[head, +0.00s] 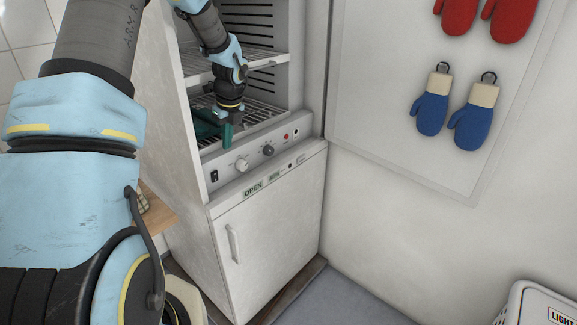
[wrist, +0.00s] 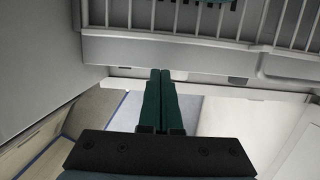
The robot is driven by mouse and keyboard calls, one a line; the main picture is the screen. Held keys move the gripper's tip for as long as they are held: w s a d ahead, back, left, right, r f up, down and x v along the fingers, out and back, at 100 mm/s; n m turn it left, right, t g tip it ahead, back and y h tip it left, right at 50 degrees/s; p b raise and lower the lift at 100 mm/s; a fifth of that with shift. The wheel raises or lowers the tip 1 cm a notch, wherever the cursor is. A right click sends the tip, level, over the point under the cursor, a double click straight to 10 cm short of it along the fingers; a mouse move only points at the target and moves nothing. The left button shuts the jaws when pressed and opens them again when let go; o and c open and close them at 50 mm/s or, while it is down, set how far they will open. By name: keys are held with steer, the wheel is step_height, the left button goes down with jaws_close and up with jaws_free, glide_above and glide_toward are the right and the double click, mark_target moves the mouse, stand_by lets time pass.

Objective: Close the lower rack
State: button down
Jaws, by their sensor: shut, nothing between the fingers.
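The lower rack (head: 262,107) is a pale wire shelf low in the open white cabinet (head: 265,215), just above the control panel. My gripper (head: 228,132) reaches down at the cabinet opening, over the front left of this rack, and hides part of it. Its dark green fingers are shut with nothing between them. In the wrist view the closed fingertips (wrist: 160,73) end near a grey edge, with wire rack bars (wrist: 285,20) beyond. I cannot tell whether they touch the rack.
An upper wire rack (head: 255,56) sits above. The cabinet door (head: 172,95) stands open on the left. Dark and light knobs (head: 268,150) are on the panel below. Blue mitts (head: 432,105) and red mitts (head: 458,15) hang on the right wall. A white bin (head: 535,300) stands at lower right.

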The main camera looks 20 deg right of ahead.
steer(key=shift+s+d+r+b, duration=0.7)
steer(key=shift+s+d+b, duration=2.45)
steer(key=shift+s, duration=2.75)
steer(key=shift+s+d+r+b, duration=0.65)
steer(key=shift+s+d+b, duration=2.45)
steer(key=shift+s, duration=2.8)
steer(key=s+a+f+n+p, duration=0.1)
steer(key=a+f+n+p, duration=0.1)
steer(key=a+n, duration=1.2)
steer(key=a+f+n+h+p, duration=0.1)
steer(key=a+f+n+p, duration=0.1)
steer(key=a+n, duration=1.1)
steer(key=shift+s+a+f+n+g+h+p, duration=0.35)
steer(key=shift+f+n+g, duration=0.1)
steer(key=shift+n, duration=0.65)
steer(key=c, duration=1.6)
jaws_free()
